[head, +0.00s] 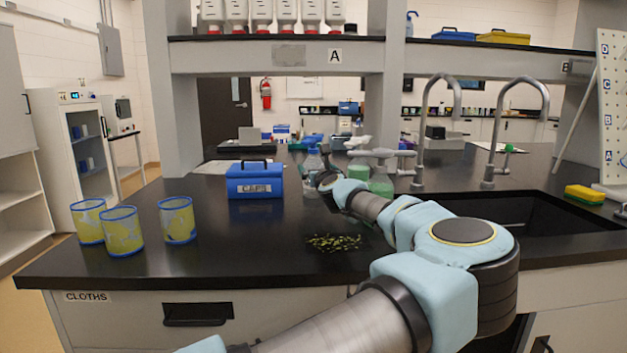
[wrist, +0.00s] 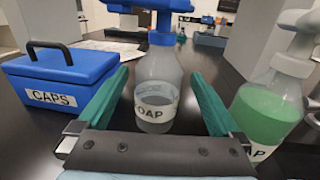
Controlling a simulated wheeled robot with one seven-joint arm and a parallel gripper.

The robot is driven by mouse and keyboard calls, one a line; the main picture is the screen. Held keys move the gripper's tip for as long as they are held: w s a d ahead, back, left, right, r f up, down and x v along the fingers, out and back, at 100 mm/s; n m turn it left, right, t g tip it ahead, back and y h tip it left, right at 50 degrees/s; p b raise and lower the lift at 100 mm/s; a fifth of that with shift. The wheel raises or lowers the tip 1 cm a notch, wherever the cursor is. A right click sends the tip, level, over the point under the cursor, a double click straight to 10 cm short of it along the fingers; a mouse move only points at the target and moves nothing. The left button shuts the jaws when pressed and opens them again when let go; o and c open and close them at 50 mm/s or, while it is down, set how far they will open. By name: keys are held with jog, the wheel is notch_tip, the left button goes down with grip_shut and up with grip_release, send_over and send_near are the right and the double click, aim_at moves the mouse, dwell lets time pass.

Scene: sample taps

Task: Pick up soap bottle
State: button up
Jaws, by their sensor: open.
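A clear soap bottle (wrist: 157,90) with a blue top and a label reading "OAP" stands upright in the middle of the wrist view. It also shows in the head view (head: 312,162), partly hidden by my arm. My gripper (wrist: 160,76) is open, its teal fingers to the left and right of this bottle in the picture, with no clear contact. A second bottle (wrist: 268,110) with green liquid, a white pump top and a label ending in "AP" stands to the right, outside the fingers. Green bottles also show behind my arm in the head view (head: 381,183).
A blue CAPS box (head: 255,182) stands left of the bottles. Yellow-and-blue cups (head: 178,220) stand at the left counter edge. Green-yellow bits (head: 334,243) lie near the front. The sink (head: 540,228), with two tall taps (head: 420,130), is to the right, beside a yellow sponge (head: 584,195).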

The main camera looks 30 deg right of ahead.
jog(key=p+x, duration=0.1)
jog(key=x, duration=0.3)
jog(key=shift+f, duration=0.1)
jog(key=shift+c, duration=0.2)
grip_shut()
dwell(0.5)
